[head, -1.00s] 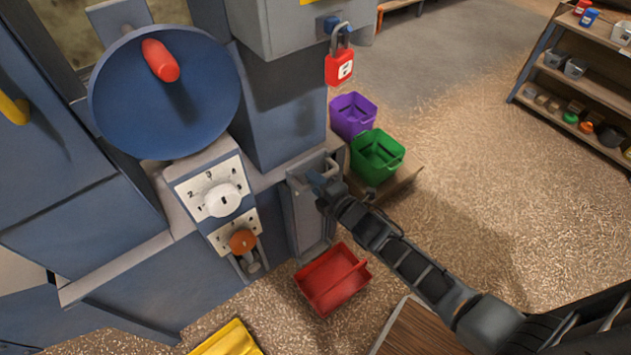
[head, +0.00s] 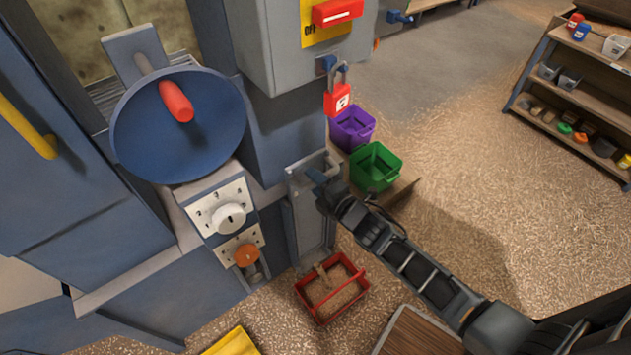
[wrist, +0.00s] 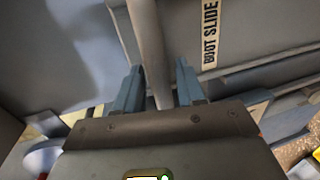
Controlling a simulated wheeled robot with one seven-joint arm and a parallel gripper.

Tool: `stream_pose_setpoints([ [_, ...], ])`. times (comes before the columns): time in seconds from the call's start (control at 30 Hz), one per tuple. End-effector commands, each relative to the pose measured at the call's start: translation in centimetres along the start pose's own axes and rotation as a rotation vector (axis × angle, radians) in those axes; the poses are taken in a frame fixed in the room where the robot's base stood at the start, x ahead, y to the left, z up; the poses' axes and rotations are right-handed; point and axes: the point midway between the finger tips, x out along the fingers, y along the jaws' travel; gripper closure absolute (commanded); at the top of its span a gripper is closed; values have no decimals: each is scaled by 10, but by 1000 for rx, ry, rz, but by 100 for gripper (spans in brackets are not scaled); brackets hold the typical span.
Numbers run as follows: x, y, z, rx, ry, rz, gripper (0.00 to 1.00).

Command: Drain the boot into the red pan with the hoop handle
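The red pan (head: 352,306) with its hoop handle (head: 345,292) sits on the floor below the boot and holds tan grain. The grey boot slide (head: 307,225) is on the machine's lower right side, and its "BOOT SLIDE" label (wrist: 209,34) shows in the wrist view. My gripper (head: 323,190) is at the slide's handle. In the wrist view, my gripper (wrist: 160,88) has its two blue-grey fingers either side of the slide's handle bar (wrist: 151,45) and looks shut on it. The exact contact is hard to see.
A red padlock (head: 338,101) hangs from the grey box. Purple (head: 352,127) and green (head: 374,168) bins stand behind my arm. A yellow container (head: 232,342) is at front.

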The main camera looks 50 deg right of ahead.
Motion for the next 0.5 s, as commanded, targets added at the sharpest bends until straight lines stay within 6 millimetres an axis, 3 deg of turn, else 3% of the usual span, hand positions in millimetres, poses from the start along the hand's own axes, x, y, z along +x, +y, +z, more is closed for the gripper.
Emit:
stream_pose_setpoints([
  [0.33, -3, -1, 0, 0, -1, -1, 57],
  [0.5, -23, -3, 2, -2, -2, -2, 57],
])
